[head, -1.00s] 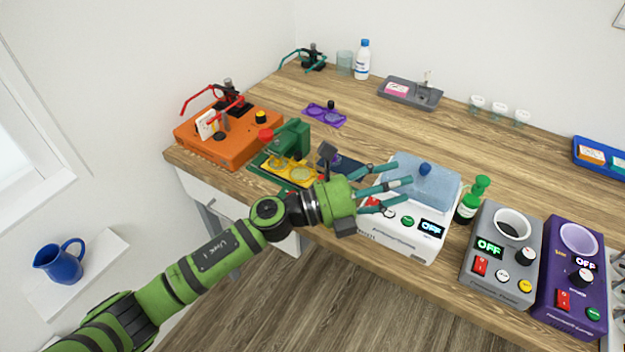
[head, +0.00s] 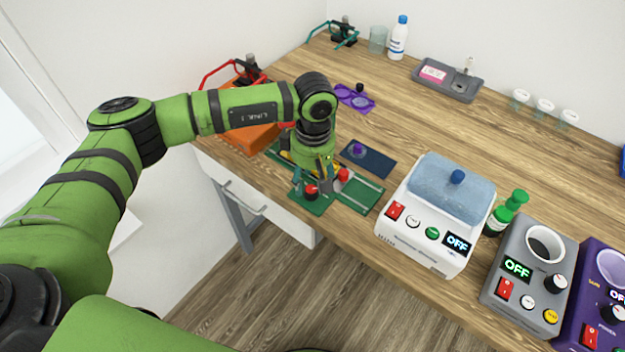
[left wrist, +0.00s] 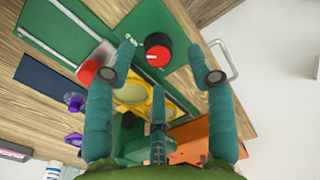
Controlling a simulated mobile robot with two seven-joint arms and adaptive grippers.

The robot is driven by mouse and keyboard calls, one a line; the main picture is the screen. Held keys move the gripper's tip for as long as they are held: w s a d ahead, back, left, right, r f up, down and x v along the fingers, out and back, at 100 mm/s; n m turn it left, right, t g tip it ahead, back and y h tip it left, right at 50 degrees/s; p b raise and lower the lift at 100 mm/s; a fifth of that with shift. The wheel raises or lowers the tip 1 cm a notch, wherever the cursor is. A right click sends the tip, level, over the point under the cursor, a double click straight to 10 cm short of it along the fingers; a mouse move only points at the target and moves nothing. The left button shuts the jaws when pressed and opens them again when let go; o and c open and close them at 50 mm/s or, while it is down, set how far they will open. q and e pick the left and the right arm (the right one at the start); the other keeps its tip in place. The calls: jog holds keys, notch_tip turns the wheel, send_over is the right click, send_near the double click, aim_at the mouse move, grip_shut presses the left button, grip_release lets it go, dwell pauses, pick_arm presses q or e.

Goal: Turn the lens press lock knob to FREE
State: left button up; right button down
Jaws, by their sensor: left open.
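The lens press is a green base (head: 357,196) with rails at the table's front edge; its base also shows in the left wrist view (left wrist: 62,28). Its lock knob (head: 311,191), black with a red cap, stands on the front part; it also shows in the left wrist view (left wrist: 157,50). Its lettering cannot be read. A red ball handle (head: 343,174) is beside it. My left gripper (left wrist: 168,64) points down over the press with teal fingers spread around the knob area, empty. In the head view my arm hides much of the press. My right gripper is out of view.
A white device (head: 425,240) with a blue pad stands to the right, then a green bottle (head: 508,212) and grey (head: 530,270) and purple (head: 605,285) devices. An orange box (head: 250,137) is close behind my arm. A dark blue mat (head: 378,161) lies behind the press.

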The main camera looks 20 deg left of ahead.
aim_at(312, 189)
pick_arm(q)
notch_tip(312, 189, down, 2)
jog(key=shift+f+p, duration=0.1)
jog(key=shift+p, duration=0.2)
jog(key=shift+w+f, duration=0.15)
jog(key=shift+f, duration=0.35)
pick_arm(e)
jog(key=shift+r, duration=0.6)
pick_arm(q)
grip_shut()
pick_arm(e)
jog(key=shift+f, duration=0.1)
